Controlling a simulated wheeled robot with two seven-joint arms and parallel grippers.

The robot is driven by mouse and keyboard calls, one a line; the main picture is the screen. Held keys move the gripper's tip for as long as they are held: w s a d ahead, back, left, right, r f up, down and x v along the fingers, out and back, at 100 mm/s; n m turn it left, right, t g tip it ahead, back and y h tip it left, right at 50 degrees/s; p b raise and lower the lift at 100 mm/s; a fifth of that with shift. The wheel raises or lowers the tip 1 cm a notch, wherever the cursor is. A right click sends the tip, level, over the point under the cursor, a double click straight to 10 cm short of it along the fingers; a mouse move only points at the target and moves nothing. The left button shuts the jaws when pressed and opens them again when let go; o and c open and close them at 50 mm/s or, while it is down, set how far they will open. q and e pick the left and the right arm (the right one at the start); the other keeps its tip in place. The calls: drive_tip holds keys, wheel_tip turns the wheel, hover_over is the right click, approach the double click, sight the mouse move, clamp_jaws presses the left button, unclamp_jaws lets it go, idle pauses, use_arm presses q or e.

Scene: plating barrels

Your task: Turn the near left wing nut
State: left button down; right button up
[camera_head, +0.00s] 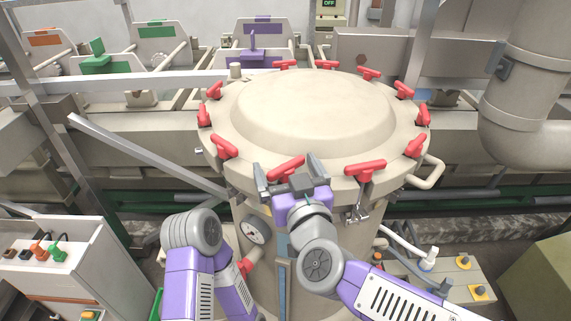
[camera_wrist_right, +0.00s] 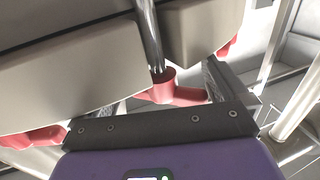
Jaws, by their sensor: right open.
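The round beige lid (camera_head: 315,110) of the vessel carries several red wing nuts around its rim. The near left wing nut (camera_head: 289,165) is at the front edge of the lid, its bar tilted up to the right. My right gripper (camera_head: 284,163) is open, with one finger at each end of this nut. In the right wrist view the red nut (camera_wrist_right: 163,88) sits on a steel rod between the spread fingers (camera_wrist_right: 160,98); I cannot tell whether they touch it. My left arm is folded at lower left, its gripper out of view.
The near right wing nut (camera_head: 365,168) is close to the right of my gripper. A lid handle (camera_head: 431,172) sticks out at right. A pressure gauge (camera_head: 253,230) is below the lid. A control box (camera_head: 60,262) stands at left, a button panel (camera_head: 465,275) at lower right.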

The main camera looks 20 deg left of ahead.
drive_tip(key=shift+w+a, duration=0.25)
drive_tip(key=shift+w, duration=0.1)
drive_tip(key=shift+s+a, duration=0.1)
drive_tip(key=shift+s+r, duration=0.1)
drive_tip(key=shift+w, duration=0.2)
drive_tip(key=shift+c, duration=1.1)
drive_tip(key=c, duration=0.5)
drive_tip(key=o, duration=0.7)
drive_tip(key=shift+s, duration=0.1)
